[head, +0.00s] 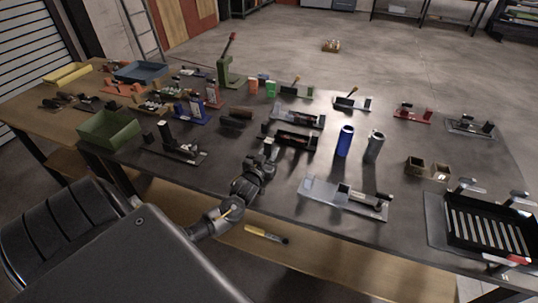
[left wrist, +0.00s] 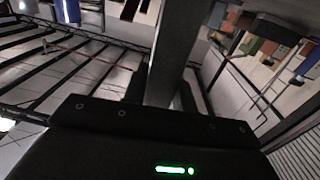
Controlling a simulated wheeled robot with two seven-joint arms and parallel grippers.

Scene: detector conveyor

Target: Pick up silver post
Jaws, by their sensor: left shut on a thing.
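My left gripper (head: 267,152) is over the near middle of the dark table. In the left wrist view its two fingers (left wrist: 164,92) are shut on a long, straight grey bar, which looks like the silver post (left wrist: 175,50). The post runs up out of the top of that view. In the head view the held post is hard to make out against the dark gripper and table. A grey cylinder (head: 374,147) stands upright to the right, apart from the gripper. My right gripper is not in view.
A blue cylinder (head: 344,141) stands beside the grey one. A silver fixture plate (head: 322,193) lies right of the gripper, a black slotted tray (head: 490,229) at far right. A green bin (head: 109,130) and several small fixtures crowd the left. A yellow-and-black tool (head: 266,235) lies below the front edge.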

